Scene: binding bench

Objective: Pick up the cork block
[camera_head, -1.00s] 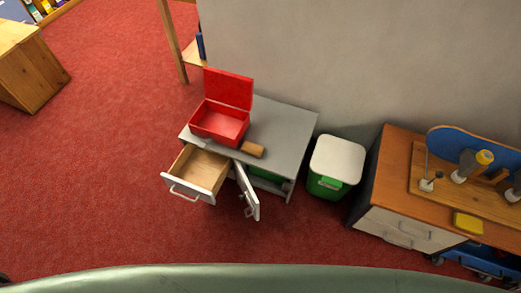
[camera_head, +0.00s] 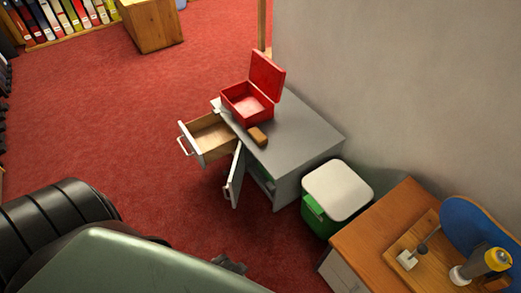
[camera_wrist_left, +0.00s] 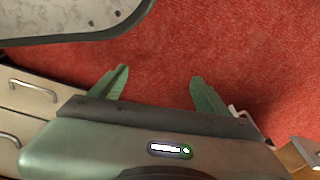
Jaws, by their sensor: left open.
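The cork block (camera_head: 257,136), small and brown, lies on the grey top of the low cabinet (camera_head: 300,138), beside the open red box (camera_head: 247,104). My left gripper (camera_wrist_left: 160,88) is open in the left wrist view, with its two green fingers apart and only red carpet between them. The block does not show in that view. In the head view I cannot make out the left gripper's fingers clearly. My right gripper is not in view.
The cabinet's drawer (camera_head: 207,138) is pulled out and its door (camera_head: 235,175) stands open. A green bin with a white lid (camera_head: 338,190) stands beside it. A wooden bench (camera_head: 385,240) is at lower right. Red carpet (camera_head: 120,125) is clear to the left.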

